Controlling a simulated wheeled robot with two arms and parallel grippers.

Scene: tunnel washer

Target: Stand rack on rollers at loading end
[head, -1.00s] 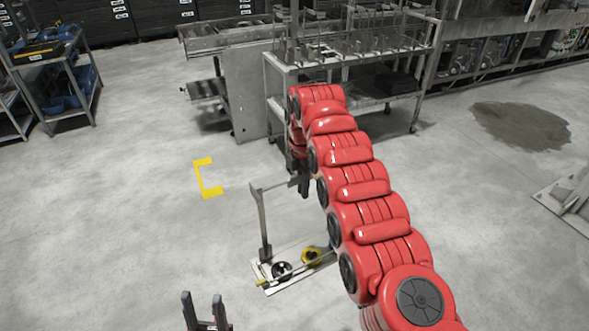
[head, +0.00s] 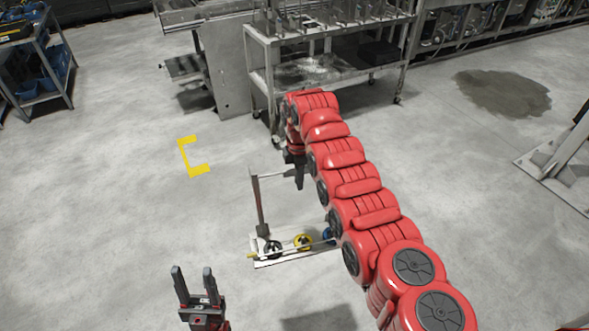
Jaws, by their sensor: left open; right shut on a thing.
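The rack (head: 259,209) is a metal carrier with a pale base plate, an upright post and a top bar. Black, yellow and blue round parts sit on its base. My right gripper (head: 299,180) is shut on the top bar at its right end; the red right arm hides the rack's right side. The rack looks upright, but I cannot tell whether its base touches the floor. My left gripper (head: 193,271) is open and empty, low in the view and left of the rack. I cannot clearly make out rollers at a loading end.
A grey metal cart (head: 327,80) with shelves stands behind my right arm, beside a metal cabinet (head: 229,65). A yellow floor marking (head: 185,160) lies on clear floor to the left. A shelf with blue bins (head: 33,88) is far left; a dark floor stain (head: 502,94) is right.

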